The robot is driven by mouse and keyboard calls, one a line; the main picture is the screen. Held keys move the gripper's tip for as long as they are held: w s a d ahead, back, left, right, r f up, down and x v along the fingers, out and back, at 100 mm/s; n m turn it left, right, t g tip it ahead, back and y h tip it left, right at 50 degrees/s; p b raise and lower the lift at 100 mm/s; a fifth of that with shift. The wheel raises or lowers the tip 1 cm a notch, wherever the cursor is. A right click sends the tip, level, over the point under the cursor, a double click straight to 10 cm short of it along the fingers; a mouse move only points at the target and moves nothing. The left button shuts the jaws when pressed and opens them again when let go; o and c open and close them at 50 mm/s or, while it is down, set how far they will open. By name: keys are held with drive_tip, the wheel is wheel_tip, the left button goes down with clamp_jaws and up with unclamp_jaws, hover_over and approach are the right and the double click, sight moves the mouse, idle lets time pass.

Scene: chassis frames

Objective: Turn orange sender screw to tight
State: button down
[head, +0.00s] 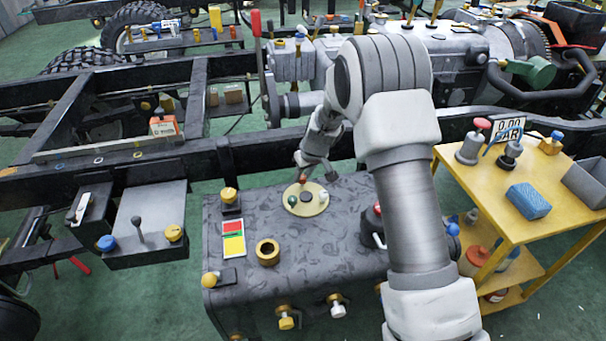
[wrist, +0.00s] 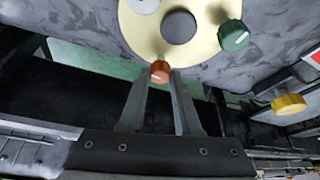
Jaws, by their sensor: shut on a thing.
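The orange sender screw (wrist: 160,71) sits at the rim of a round cream sender plate (wrist: 200,50) with a dark centre. In the wrist view my gripper (wrist: 161,76) has its two fingertips on either side of the screw, shut on it. A green screw (wrist: 234,35) is on the same plate to the right, and part of a grey one (wrist: 145,4) shows at the top edge. In the head view the plate (head: 316,208) lies on top of the dark grey tank (head: 330,235). My gripper (head: 303,176) reaches its far edge from above; the fingertips are small there.
On the tank stand a brass ring (head: 267,252), a red-and-yellow card (head: 233,239) and a yellow knob (head: 229,196). A black chassis rail (head: 255,150) runs close behind. A yellow cart (head: 480,195) stands to the right.

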drive_tip(key=shift+m+p, duration=0.4)
drive_tip(key=m+p, duration=0.1)
drive_tip(key=m+h+p, duration=0.1)
drive_tip(key=shift+s+a+r+m+p, duration=0.1)
drive_tip(key=shift+a+r+m+p, duration=0.05)
drive_tip(key=shift+m+p, duration=0.2)
drive_tip(key=m+h+p, duration=0.2)
drive_tip(key=m+p, duration=0.1)
drive_tip(key=m, duration=0.1)
drive_tip(key=shift+a+m, duration=0.1)
drive_tip(key=shift+m, duration=0.15)
drive_tip(key=m+h, duration=0.1)
drive_tip(key=m, duration=0.1)
drive_tip(key=m+p, duration=0.1)
drive_tip(key=m, duration=0.1)
drive_tip(key=shift+f+m+h+p, duration=0.2)
drive_tip(key=shift+m+h+p, duration=0.1)
drive_tip(key=shift+h, duration=0.1)
drive_tip(key=shift+a+m+g+h+b, duration=0.1)
drive_tip(key=shift+m+g+h+b, duration=0.4)
drive_tip(key=shift+m, duration=1.3)
drive_tip(key=c, duration=0.6)
unclamp_jaws()
